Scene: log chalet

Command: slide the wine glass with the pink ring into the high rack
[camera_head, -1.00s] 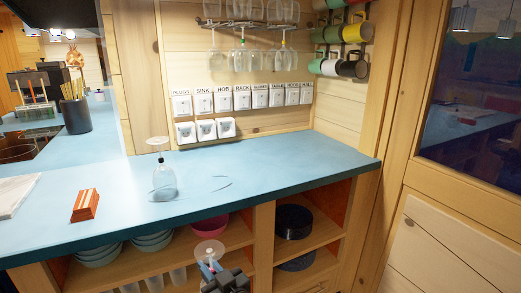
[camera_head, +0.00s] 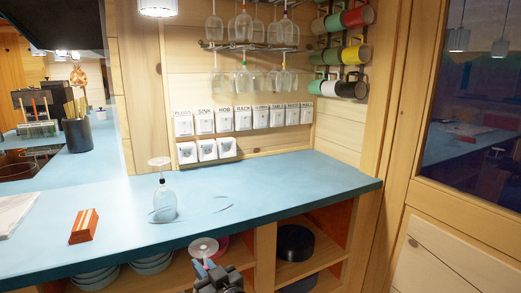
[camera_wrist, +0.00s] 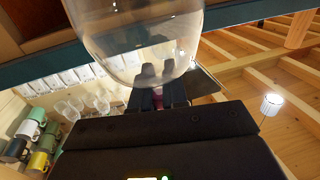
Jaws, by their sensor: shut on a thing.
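My gripper (camera_head: 212,273) is at the bottom of the head view, in front of the counter, shut on a wine glass (camera_head: 203,246). The glass is upside down, with its round foot on top. In the wrist view its clear bowl (camera_wrist: 140,40) fills the top middle, and a pinkish patch shows between the fingers (camera_wrist: 160,97); the ring itself is mostly hidden. A metal rack (camera_head: 250,46) on the back wall holds several glasses hanging foot up. More glasses (camera_head: 243,27) hang above it, from a higher rack beyond the top edge of the head view.
Another upside-down glass (camera_head: 164,203) stands on the blue counter (camera_head: 300,178), near an orange striped block (camera_head: 84,226). Several mugs (camera_head: 352,54) hang right of the racks. Labelled switches (camera_head: 222,121) line the wall below. The counter's right half is mostly clear.

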